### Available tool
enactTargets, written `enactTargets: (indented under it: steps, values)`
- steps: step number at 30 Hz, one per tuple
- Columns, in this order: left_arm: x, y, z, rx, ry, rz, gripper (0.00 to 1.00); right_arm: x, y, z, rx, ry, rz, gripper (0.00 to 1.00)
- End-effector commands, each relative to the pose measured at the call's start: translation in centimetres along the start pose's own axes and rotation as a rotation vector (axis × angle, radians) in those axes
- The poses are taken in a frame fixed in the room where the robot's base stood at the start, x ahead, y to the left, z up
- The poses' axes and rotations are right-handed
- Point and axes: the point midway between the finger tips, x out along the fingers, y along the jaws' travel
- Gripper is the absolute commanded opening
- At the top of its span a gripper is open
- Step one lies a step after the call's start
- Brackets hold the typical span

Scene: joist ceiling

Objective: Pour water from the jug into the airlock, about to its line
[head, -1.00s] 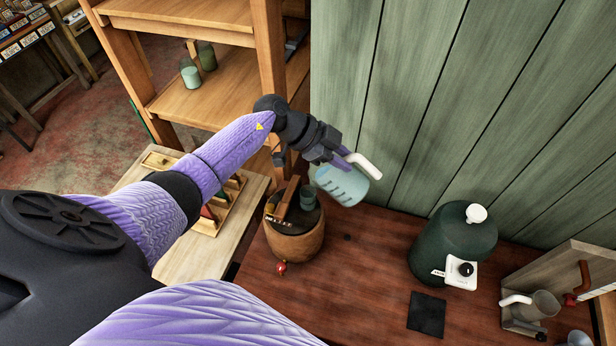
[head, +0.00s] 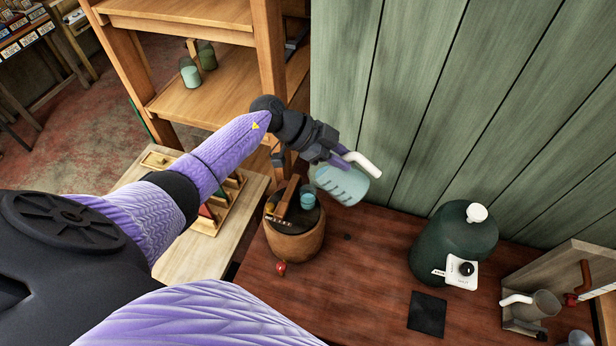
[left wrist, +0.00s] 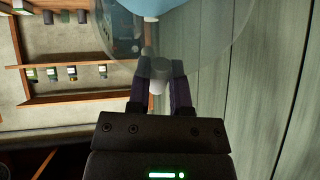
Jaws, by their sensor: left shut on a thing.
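My left gripper (head: 336,157) is shut on the white handle of the clear jug (head: 343,186). The jug is tilted, its body to the lower left of the handle, with pale blue water inside. In the left wrist view, the handle (left wrist: 158,72) sits between the fingers and the clear body fills the top. The airlock (head: 307,197) looks like a small clear cup on the lid of a round wooden keg (head: 297,243). It stands just left of and below the jug and holds bluish liquid. Its line and any stream cannot be made out. My right gripper is out of view.
A wooden block stands beside the airlock on the keg. A dark green vessel (head: 452,247) with a white knob, a black mat (head: 427,314) and a grey mug (head: 540,305) are to the right. A green plank wall is close behind the jug. The middle tabletop is clear.

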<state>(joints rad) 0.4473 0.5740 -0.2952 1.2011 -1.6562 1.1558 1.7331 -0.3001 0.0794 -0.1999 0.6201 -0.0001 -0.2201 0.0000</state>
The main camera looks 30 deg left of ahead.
Motion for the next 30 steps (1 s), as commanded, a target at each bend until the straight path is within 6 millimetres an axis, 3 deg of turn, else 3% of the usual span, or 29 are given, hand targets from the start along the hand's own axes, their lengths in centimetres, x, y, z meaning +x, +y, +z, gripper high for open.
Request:
enactTargets:
  steps: [9,15,18,30]
  values:
    - [-0.3,-0.1,0.1,-0.008,0.041,0.000,0.00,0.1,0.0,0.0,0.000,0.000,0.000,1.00]
    - [0.0,0.0,-1.8,0.030,-0.147,0.002,0.00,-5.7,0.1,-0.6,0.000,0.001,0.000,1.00]
    - [0.7,0.1,-1.6,0.045,-0.225,0.001,0.00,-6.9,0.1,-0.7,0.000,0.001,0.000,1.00]
    - [1.4,0.3,-1.1,0.052,-0.260,0.000,0.00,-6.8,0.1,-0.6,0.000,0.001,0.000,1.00]
